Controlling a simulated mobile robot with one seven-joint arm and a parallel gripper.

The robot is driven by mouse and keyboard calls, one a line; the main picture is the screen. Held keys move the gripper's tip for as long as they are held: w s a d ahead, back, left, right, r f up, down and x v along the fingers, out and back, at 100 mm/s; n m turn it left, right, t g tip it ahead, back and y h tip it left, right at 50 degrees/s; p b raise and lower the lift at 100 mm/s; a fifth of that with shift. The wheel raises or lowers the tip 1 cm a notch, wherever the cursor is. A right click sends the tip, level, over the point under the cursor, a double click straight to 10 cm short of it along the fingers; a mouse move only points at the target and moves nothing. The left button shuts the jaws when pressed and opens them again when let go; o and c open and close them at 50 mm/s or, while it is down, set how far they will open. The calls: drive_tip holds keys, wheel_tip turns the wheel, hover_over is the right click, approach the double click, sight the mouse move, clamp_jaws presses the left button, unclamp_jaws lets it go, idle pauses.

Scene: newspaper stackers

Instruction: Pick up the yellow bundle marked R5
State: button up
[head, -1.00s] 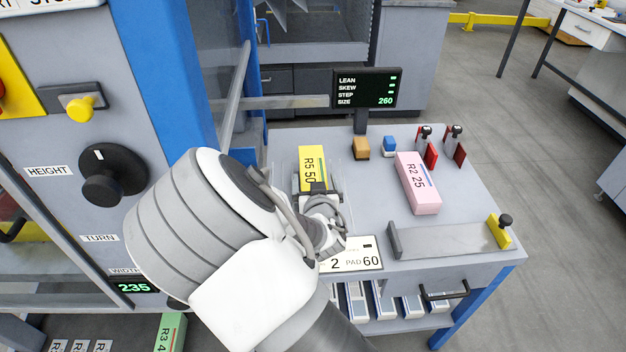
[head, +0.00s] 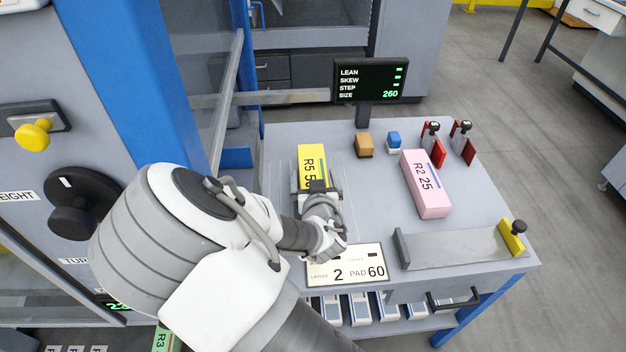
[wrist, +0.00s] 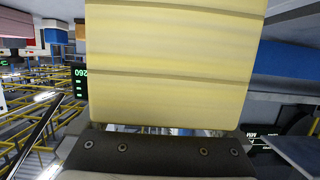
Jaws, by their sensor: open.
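The yellow bundle marked R5 (head: 312,160) lies on the grey table, its near end hidden by my gripper and wrist. My gripper (head: 318,188) is at that near end, and its jaws are open. In the wrist view the yellow bundle (wrist: 172,65) fills the middle, very close beyond the dark bolted edge of my gripper. The fingertips are hidden, so I cannot tell whether they touch the bundle.
A pink bundle marked R2 (head: 425,185) lies to the right. A display (head: 370,80) rises at the back. A card (head: 346,265) lies in front. A machine with knobs stands left.

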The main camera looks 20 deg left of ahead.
clamp_jaws()
drive_tip(key=shift+w+r, duration=0.1)
drive_tip(key=shift+r, duration=0.1)
idle(0.6)
